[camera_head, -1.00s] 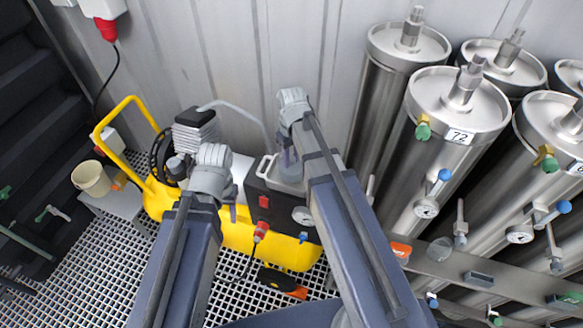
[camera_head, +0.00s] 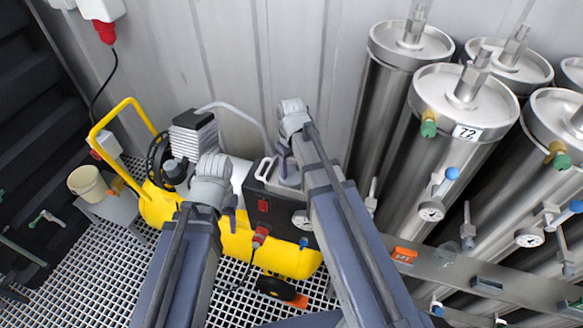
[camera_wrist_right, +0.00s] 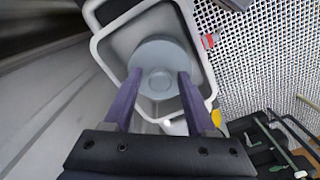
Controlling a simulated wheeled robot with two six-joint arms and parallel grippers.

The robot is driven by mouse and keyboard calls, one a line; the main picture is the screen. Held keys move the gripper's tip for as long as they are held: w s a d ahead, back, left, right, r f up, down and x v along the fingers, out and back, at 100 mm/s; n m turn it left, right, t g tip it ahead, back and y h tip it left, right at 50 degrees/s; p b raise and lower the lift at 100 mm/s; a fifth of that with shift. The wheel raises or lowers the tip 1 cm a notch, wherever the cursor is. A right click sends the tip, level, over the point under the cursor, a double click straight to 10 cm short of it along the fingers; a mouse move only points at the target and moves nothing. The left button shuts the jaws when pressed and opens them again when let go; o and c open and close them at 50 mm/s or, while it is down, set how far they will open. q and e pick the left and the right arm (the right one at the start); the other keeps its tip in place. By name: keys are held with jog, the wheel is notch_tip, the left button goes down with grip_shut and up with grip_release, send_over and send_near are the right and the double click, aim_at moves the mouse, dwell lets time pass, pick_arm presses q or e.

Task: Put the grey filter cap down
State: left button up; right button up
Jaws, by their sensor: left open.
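The grey filter cap (camera_wrist_right: 160,55) is a round disc with a smaller raised middle. In the right wrist view it sits within the pale rim of a tray (camera_wrist_right: 97,45), between my right fingers. My right gripper (camera_wrist_right: 160,85) has its purple fingers against opposite sides of the cap; the exact contact is hard to see. In the head view my right gripper (camera_head: 284,160) points down over the tray on top of the yellow compressor (camera_head: 235,242), and the arm partly hides the cap. My left gripper (camera_head: 230,208) is open and empty, left of the compressor's black panel.
Steel membrane vessels (camera_head: 462,95) with valves and gauges stand close on the right. A corrugated wall is behind. A beige bucket (camera_head: 87,183) stands on a grey box at the left. An orange-and-black tool (camera_head: 283,292) lies on the floor grating in front.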

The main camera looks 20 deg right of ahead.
aim_at(292, 168)
jog(key=shift+o, duration=0.2)
notch_tip(292, 168, up, 12)
jog(key=p, duration=1.3)
jog(key=s+a+h, duration=0.1)
jog(key=s+a, duration=0.9)
jog(key=s, duration=0.4)
jog(key=shift+s+a+r+m+b, duration=0.15)
jog(key=shift+a+r+m+b, duration=0.1)
jog(key=shift+m+b, duration=0.15)
jog(key=shift+f, duration=0.15)
